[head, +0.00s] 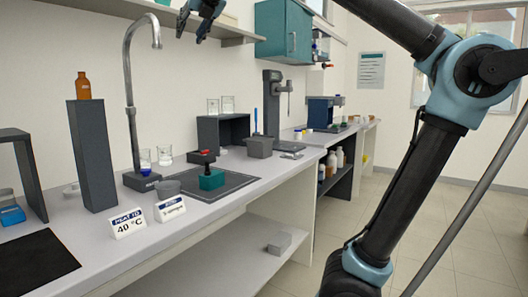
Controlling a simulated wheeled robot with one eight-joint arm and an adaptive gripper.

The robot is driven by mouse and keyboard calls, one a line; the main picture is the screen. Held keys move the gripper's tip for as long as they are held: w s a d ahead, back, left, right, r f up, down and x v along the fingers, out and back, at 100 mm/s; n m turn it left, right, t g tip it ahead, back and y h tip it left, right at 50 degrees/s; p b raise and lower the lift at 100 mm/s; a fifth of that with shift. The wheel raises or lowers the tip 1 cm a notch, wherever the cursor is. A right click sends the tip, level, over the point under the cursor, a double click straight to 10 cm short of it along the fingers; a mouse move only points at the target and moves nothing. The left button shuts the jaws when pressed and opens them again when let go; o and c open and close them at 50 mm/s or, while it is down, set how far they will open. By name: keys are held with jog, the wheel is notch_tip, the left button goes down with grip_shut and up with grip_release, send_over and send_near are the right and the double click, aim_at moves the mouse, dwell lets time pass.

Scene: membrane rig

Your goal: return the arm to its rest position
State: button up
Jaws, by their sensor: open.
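My gripper (204,22) shows at the top of the head view, left of the middle, high above the bench and partly cut off by the top edge. Its two dark fingers point down and stand apart, with nothing between them. My arm (395,195) rises from the bottom right to a blue elbow joint (468,80), then leaves through the top of the picture. The links between there and the gripper are out of view.
Below the gripper is the bench (240,172) with a tall tap (128,90), a dark tower bearing a brown bottle (83,86), a green block with a red-topped part (211,178) and a "40 °C" sign (128,223). A shelf (238,36) and teal cabinet (283,30) are close to the gripper. Floor at right is clear.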

jog(key=w+d+f+m+g+h, duration=0.1)
jog(key=w+d+f+m+h, duration=0.25)
jog(key=d+f+m, duration=0.85)
jog(key=w+d+f+m+h, duration=0.3)
jog(key=w+d+f+m, duration=0.25)
jog(key=d+f, duration=0.75)
jog(key=s+d+f+m+g+h, duration=0.1)
jog(key=s+d+f+m, duration=0.3)
jog(key=f, duration=0.5)
jog(key=s+d+f+m+g+h, duration=0.1)
jog(key=s+d+f+m+g, duration=0.1)
jog(key=d+f+m, duration=0.55)
jog(key=s+d+f+m+g+h, duration=0.1)
jog(key=s+d+f+m, duration=0.15)
jog(key=f, duration=0.85)
jog(key=s+d+f+m+g, duration=0.1)
jog(key=s+f+m, duration=0.4)
jog(key=f, duration=0.2)
jog(key=s+d+f+m+g+y, duration=0.1)
jog(key=s+f+m, duration=0.3)
jog(key=f, duration=0.4)
jog(key=shift+s+d+m+g, duration=0.3)
jog(key=shift+s+d+m, duration=0.1)
jog(key=shift+s, duration=0.45)
jog(key=shift+r, duration=0.1)
jog(key=shift+c, duration=0.8)
jog(key=shift+a, duration=0.1)
